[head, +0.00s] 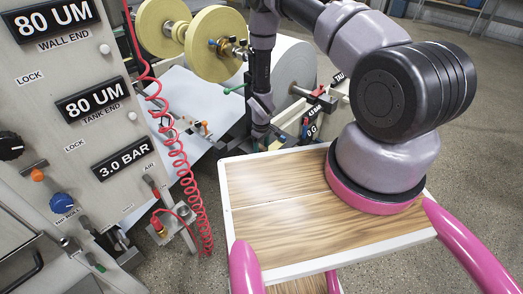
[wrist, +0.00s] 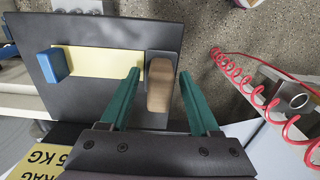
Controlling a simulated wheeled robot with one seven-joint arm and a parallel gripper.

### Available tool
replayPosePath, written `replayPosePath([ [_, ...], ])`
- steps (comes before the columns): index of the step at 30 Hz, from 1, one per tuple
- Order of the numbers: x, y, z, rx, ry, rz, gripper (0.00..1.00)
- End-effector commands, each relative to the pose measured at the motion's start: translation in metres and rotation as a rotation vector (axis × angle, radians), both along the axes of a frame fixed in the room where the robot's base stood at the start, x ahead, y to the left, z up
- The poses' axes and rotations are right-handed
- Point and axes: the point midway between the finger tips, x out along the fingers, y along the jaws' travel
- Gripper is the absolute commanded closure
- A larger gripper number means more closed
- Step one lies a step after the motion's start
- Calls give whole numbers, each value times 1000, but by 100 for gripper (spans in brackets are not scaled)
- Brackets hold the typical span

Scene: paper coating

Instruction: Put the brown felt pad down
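The brown felt pad (wrist: 159,90), an upright oblong with rounded ends, shows in the wrist view in a dark grey holder or recess at the right end of a yellow strip (wrist: 98,63). My gripper (wrist: 160,74) has two green fingers spread apart, one on each side of the pad. Gaps show between the fingers and the pad, and nothing is clamped. I cannot tell the height of the fingers above the pad. In the head view my gripper (head: 265,138) is small and partly hidden beyond the wooden-topped surface, and the pad cannot be made out.
A blue block (wrist: 53,65) sits left of the yellow strip on a dark plate (wrist: 90,100). A coiled red hose (wrist: 240,75) hangs to the right. In the head view stand a control panel (head: 75,140), yellow-flanged rolls (head: 215,43) and a wooden tabletop (head: 275,210) with white edges.

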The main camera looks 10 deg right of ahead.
Motion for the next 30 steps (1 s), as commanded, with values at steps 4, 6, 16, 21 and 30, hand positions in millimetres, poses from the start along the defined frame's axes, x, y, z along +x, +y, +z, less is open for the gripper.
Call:
replayPosePath([
  [4, 0, 0, 0, 0, 0, 0, 38],
  [6, 0, 0, 0, 0, 0, 0, 38],
  [16, 1, 0, 39, 1, -3, 1, 38],
  [21, 1, 0, 77, 2, -4, -1, 38],
  [30, 0, 0, 118, 0, 0, 0, 38],
])
